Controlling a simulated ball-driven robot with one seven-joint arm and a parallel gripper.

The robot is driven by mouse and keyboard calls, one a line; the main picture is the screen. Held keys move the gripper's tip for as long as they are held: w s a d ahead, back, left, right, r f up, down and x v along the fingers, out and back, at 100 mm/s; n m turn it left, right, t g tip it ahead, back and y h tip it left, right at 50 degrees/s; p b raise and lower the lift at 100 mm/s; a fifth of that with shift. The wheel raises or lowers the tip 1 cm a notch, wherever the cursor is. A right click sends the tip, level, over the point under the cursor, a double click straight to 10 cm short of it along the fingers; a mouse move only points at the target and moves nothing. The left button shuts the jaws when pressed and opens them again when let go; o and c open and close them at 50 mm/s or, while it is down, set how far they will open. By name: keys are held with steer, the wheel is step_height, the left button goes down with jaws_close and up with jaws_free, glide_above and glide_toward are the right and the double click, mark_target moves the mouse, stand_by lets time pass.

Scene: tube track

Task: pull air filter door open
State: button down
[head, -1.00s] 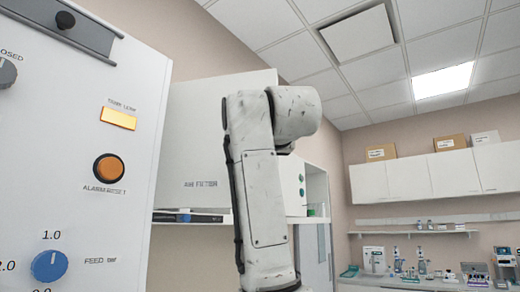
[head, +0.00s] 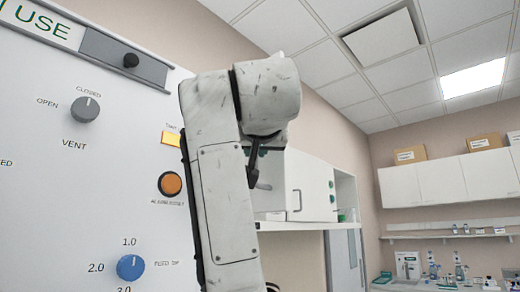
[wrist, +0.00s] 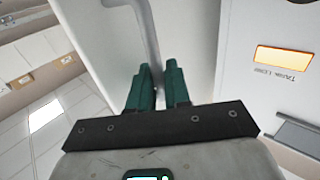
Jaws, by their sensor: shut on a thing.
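In the wrist view, a white door panel (wrist: 195,35) carries a grey bar handle (wrist: 145,22). My gripper (wrist: 160,72) has its green fingers closed on the lower part of this handle. In the head view, my arm stands in front of most of the door, and its lettering is hidden. Part of my gripper (head: 258,158) shows to the right of the arm. I cannot tell how far the door stands from its frame.
A white control panel (head: 60,190) with a vent knob (head: 85,109), orange alarm button (head: 170,184) and blue dial (head: 131,267) fills the left. A lit lamp (wrist: 284,60) is close by in the wrist view. A white cabinet (head: 312,180) stands on a shelf beyond.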

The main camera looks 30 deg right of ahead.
steer(key=c, duration=1.3)
jaws_free()
steer(key=shift+w, duration=0.1)
steer(key=shift+o, duration=0.2)
steer(key=b+v, duration=0.3)
steer(key=v, duration=0.7)
steer(key=shift+s+a, duration=0.2)
steer(key=shift+s, duration=0.15)
steer(key=shift+f, duration=0.1)
